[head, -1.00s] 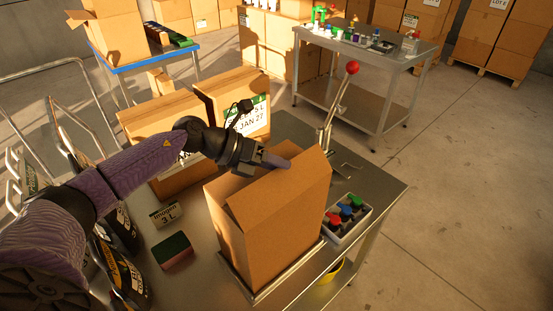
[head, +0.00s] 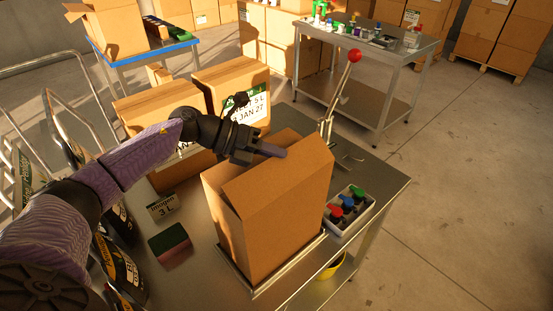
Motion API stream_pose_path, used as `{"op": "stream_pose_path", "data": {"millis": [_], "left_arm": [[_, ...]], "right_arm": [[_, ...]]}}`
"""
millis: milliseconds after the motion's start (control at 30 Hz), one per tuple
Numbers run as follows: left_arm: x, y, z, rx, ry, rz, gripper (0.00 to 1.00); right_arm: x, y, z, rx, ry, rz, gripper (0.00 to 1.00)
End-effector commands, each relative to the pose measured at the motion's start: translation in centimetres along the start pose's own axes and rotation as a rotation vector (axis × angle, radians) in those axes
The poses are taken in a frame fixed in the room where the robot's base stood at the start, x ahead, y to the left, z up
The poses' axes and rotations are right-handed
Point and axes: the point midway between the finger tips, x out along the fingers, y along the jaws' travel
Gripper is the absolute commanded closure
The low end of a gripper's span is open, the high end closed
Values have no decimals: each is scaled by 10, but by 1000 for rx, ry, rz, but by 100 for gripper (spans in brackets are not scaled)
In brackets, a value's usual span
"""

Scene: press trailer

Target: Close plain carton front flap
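The plain brown carton (head: 275,225) stands upright on a metal plate on the steel table. One broad top flap (head: 275,165) slopes up from the near left towards the right edge. A narrower flap edge shows at the carton's left end, and its exact fold is unclear. My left gripper (head: 268,150) is just above and behind the carton's top edge, near its far left side. Its fingers point right, and I see nothing held. Whether they touch the flap or are parted is unclear. My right gripper is not in view.
Two taped, labelled cartons (head: 232,93) stand behind my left gripper. A lever with a red knob (head: 354,56) rises behind the carton. A white tray of coloured-handled items (head: 347,210) lies to its right. A dark green and red block (head: 170,241) lies to the left.

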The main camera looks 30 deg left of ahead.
Motion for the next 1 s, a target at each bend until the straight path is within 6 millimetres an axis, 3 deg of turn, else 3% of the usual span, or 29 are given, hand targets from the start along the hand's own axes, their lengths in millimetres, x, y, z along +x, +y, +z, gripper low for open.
{"op": "stream_pose_path", "data": {"millis": [33,100,400,600,867,1000], "left_arm": [[4,10,-3,-26,-2,-24,100],[3,11,-2,-54,-1,-53,100],[0,7,0,-66,0,-66,100],[0,7,0,-65,0,-66,60],[-1,7,0,-65,0,-65,60],[-22,11,-1,-65,-1,-62,60]], "right_arm": [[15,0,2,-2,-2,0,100],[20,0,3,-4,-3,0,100],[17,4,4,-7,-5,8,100],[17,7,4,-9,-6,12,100],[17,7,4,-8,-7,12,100],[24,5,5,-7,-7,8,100]]}}
